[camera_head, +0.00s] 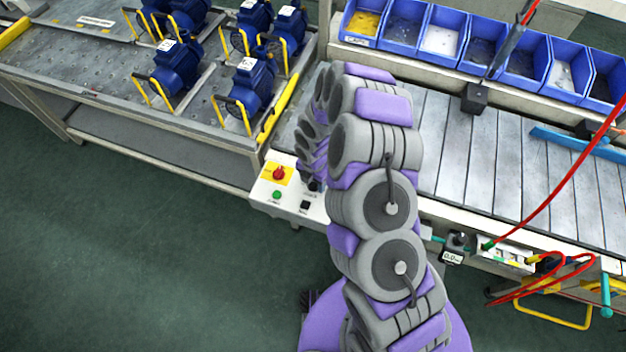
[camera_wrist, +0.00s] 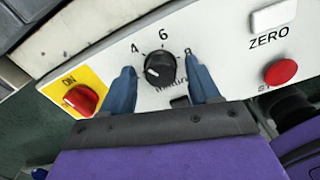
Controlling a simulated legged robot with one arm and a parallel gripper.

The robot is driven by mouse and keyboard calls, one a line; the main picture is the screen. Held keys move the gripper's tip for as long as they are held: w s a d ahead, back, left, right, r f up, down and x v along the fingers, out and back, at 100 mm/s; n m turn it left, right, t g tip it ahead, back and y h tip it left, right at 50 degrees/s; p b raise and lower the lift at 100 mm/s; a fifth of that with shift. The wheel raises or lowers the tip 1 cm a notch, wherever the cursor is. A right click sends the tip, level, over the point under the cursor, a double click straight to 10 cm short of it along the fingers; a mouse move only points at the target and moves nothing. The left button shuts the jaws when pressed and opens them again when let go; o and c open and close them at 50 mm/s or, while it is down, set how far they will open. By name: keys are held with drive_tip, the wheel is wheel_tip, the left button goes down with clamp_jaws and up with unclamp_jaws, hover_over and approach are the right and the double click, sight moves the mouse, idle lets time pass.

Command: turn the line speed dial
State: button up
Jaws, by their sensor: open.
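The line speed dial (camera_wrist: 160,69) is a round black knob on a white control panel (camera_wrist: 222,60). The numbers 4, 6 and part of an 8 show around it, and its white mark is on its left side. My gripper (camera_wrist: 161,73) is open, with one blue finger on each side of the dial. A gap shows between each finger and the knob in the wrist view; I cannot tell its depth along the panel normal. In the head view my arm reaches over the panel (camera_head: 266,190) and hides much of the dial area.
A red ON switch (camera_wrist: 80,99) on a yellow plate sits left of the dial. A white ZERO button (camera_wrist: 273,15) and a red button (camera_wrist: 281,71) sit right. A green button (camera_head: 277,195) shows in the head view. A conveyor (camera_head: 480,170) and blue bins (camera_head: 440,32) lie beyond.

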drive_tip(key=c, duration=1)
drive_tip(key=shift+c, duration=0.2)
drive_tip(key=shift+m, duration=0.3)
drive_tip(key=m, duration=0.5)
drive_tip(key=shift+w+r, duration=0.1)
drive_tip(key=m+p, duration=0.1)
drive_tip(key=m, duration=0.5)
drive_tip(key=shift+m, duration=0.4)
drive_tip(key=m, duration=0.6)
drive_tip(key=shift+w+p, duration=0.1)
drive_tip(key=shift+p, duration=0.25)
drive_tip(key=m, duration=0.5)
drive_tip(key=shift+m, duration=0.4)
